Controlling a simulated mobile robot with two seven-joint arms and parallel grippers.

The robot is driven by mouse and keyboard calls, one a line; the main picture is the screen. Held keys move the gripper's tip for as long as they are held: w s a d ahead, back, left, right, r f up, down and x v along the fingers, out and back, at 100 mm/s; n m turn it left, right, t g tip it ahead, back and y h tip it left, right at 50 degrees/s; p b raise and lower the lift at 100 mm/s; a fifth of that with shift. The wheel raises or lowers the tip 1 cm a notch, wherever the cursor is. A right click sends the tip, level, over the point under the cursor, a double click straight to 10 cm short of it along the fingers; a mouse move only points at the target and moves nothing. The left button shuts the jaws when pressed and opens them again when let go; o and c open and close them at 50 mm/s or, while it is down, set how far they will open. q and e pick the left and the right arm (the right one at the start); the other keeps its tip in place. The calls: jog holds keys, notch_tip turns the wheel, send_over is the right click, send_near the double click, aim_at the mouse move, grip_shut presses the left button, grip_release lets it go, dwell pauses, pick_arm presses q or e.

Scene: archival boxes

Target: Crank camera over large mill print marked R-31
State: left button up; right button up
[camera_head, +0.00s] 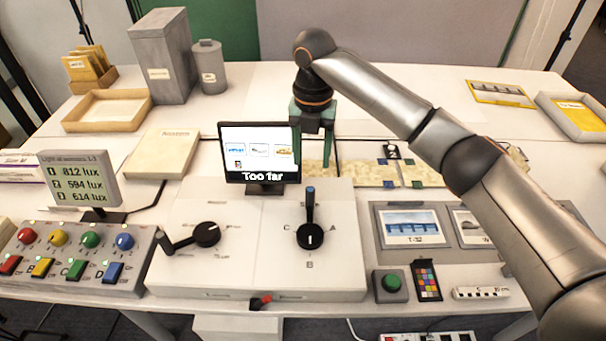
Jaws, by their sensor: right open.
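My right gripper (315,163) points down, open and empty, just right of the monitor and behind the control box. The white control box (255,270) carries a black crank (207,234) on its left half, its handle out to the left. On its right half is a black knob (310,236) with a blue-tipped lever pointing up, among letters C, A and B. The monitor (259,155) shows small pictures and the words "Too far". A blue print marked T-32 (410,225) lies right of the box. I see no readable R-31 mark. My left gripper is out of view.
A light display (78,180) stands above a panel of coloured buttons (80,257) at left. A green button (391,283) and a colour chart (427,281) lie at front right. Grey boxes (163,55) stand at the back left. The back middle table is largely clear.

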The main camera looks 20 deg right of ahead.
aim_at(310, 189)
notch_tip(310, 189, down, 12)
jog(key=shift+w+f, duration=0.15)
dwell(0.4)
jog(key=shift+c, duration=0.3)
grip_shut()
dwell(0.4)
